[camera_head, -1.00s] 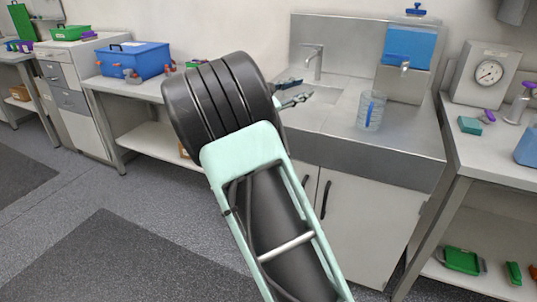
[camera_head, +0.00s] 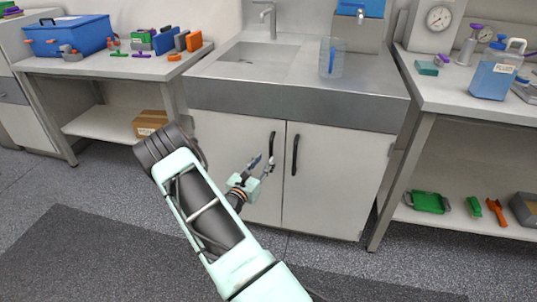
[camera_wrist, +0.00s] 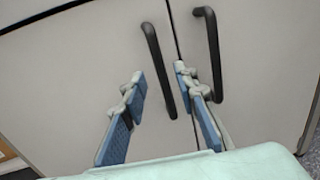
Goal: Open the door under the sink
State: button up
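The cabinet under the sink has two closed pale doors with black vertical bar handles beside the middle seam. The left door (camera_head: 230,140) has its handle (camera_head: 271,150) on its right edge; the right door (camera_head: 335,180) has its handle (camera_head: 295,154) on its left edge. My gripper (camera_head: 262,164) is open and empty in front of the left door, just left of its handle in the head view. In the wrist view the blue-padded fingers (camera_wrist: 160,85) are spread, with the left handle (camera_wrist: 158,70) ahead between them and the right handle (camera_wrist: 210,50) further right. Contact with the handle is not visible.
The sink basin (camera_head: 258,60) and a clear jug (camera_head: 331,58) are above the doors. A side table with a lower shelf (camera_head: 480,222) stands at right. A bench with a cardboard box (camera_head: 150,123) stands at left. The floor before the cabinet is open.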

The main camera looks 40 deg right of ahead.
aim_at(270, 152)
jog(key=b+x, duration=0.1)
jog(key=x, duration=0.5)
jog(key=shift+w+d, duration=0.25)
jog(key=shift+d, duration=0.1)
grip_shut()
